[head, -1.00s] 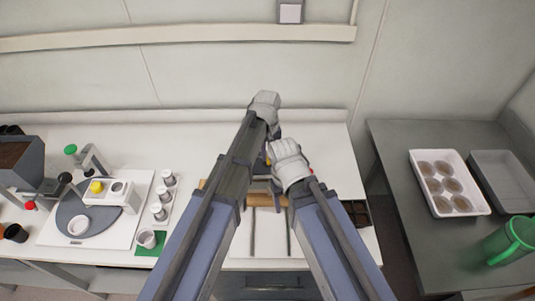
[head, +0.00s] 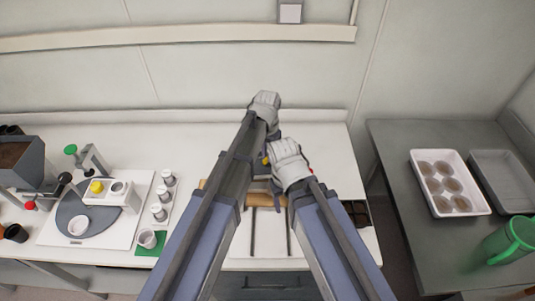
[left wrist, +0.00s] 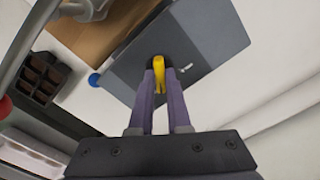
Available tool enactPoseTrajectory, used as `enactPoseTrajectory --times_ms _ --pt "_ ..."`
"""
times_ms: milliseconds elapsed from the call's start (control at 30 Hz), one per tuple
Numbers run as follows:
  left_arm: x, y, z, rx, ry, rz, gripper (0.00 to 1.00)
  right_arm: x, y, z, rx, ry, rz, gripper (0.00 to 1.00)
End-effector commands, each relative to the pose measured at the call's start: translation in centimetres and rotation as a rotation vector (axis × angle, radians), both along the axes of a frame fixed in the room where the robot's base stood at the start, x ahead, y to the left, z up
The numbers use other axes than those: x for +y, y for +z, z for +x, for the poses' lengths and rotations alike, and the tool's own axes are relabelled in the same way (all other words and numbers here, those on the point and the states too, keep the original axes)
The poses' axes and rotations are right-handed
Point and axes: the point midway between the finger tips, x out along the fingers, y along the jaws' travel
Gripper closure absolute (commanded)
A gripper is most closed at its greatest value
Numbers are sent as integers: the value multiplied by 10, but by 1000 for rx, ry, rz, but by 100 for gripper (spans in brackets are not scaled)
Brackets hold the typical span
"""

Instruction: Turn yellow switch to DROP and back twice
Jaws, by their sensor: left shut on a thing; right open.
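The yellow switch (left wrist: 162,72) sits on a dark grey panel (left wrist: 205,45) in the left wrist view. My left gripper (left wrist: 162,85) has its two purple-grey fingers closed around the switch. In the head view my left gripper (head: 266,135) is mostly hidden by its own wrist, with a little yellow showing beside it. My right gripper (head: 277,200) is lower and closer, just right of the left arm; it is open and nothing shows between its fingers. The label on the panel is too small to read.
A dark cell tray (left wrist: 42,78) lies nearby. A white tray of round pots (head: 484,208) stands on the right bench. White bench is clear behind the grippers.

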Motion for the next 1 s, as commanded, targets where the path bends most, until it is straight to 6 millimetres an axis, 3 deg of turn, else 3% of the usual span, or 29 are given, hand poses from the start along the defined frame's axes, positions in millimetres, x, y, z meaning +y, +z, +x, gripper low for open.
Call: enactPoseTrajectory --times_ms 333,933,967,1000 --pt "0 0 0 0 -139 0 100 0 0 0 0 0 0 35" --pt "0 0 0 0 -169 0 100 0 0 0 0 0 0 35" --pt "0 0 0 0 -169 0 81 0 0 0 0 0 0 35" --pt "0 0 0 0 -169 0 77 0 0 0 0 0 0 35"
